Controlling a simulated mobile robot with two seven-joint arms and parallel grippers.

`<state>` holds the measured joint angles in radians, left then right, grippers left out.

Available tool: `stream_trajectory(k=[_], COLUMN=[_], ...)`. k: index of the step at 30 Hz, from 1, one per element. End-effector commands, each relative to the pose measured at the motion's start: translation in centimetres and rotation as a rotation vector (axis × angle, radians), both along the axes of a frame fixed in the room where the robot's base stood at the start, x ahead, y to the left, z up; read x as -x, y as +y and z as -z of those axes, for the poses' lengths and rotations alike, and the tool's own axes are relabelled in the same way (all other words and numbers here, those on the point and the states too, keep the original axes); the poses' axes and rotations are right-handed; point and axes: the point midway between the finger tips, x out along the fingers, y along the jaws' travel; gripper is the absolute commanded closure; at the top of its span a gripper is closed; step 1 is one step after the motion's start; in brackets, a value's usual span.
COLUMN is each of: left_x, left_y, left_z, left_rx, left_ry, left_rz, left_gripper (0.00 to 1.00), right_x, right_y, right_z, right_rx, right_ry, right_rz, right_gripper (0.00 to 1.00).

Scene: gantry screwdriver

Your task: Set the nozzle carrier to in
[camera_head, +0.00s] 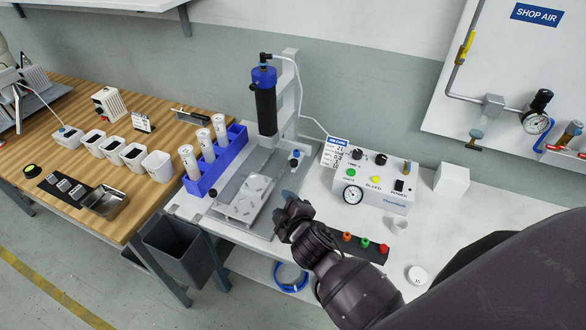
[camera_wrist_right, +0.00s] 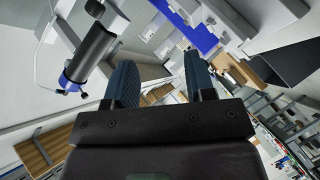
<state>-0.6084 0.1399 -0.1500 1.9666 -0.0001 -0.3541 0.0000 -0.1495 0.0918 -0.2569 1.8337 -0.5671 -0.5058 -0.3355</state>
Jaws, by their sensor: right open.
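The gantry station stands on the white bench, with a black dispensing barrel (camera_head: 265,105) with a blue cap held upright on a grey column (camera_head: 289,85). The barrel shows tilted in the right wrist view (camera_wrist_right: 92,50). Below and in front of it, a pale carrier plate (camera_head: 247,198) sits on the grey base; I take it for the nozzle carrier, but no label for it is readable. A small blue-topped knob (camera_head: 295,156) stands to its right. My right gripper (camera_head: 289,203) is open and empty, just right of the plate, apart from the barrel. Its two fingers show in the wrist view (camera_wrist_right: 160,75). My left gripper is out of view.
A blue rack (camera_head: 216,160) with white cartridges stands left of the station. The control box (camera_head: 370,183) stands right of it. Several coloured caps (camera_head: 365,243) sit beside my right forearm. A wooden bench (camera_head: 75,115) with white bins is at left.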

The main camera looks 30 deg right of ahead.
Motion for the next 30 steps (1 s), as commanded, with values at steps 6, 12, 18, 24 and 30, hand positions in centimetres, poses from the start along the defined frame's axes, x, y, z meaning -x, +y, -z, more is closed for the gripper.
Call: stream_trajectory(k=[6, 12, 18, 24, 30], left_x=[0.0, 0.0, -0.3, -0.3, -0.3], left_y=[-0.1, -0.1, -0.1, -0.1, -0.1], left_z=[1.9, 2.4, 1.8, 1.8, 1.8], left_rx=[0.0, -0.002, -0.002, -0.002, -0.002], left_ry=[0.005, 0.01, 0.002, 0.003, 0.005], left_rz=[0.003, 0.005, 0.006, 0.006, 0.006], left_gripper=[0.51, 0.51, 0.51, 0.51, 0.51], right_x=[-3.2, -3.7, -2.8, -2.4, -2.9], right_y=[0.5, -0.5, -2.0, -2.7, -3.0], right_z=[0.5, -0.3, -1.4, -1.9, -1.9], right_rx=[0.676, 1.3, 1.804, 2.026, 2.069], right_ry=[0.032, 0.144, 0.319, 0.445, 0.469], right_rz=[-0.052, -0.051, -0.034, -0.05, -0.068], right_gripper=[0.5, 0.5, 0.5, 0.5, 0.5])
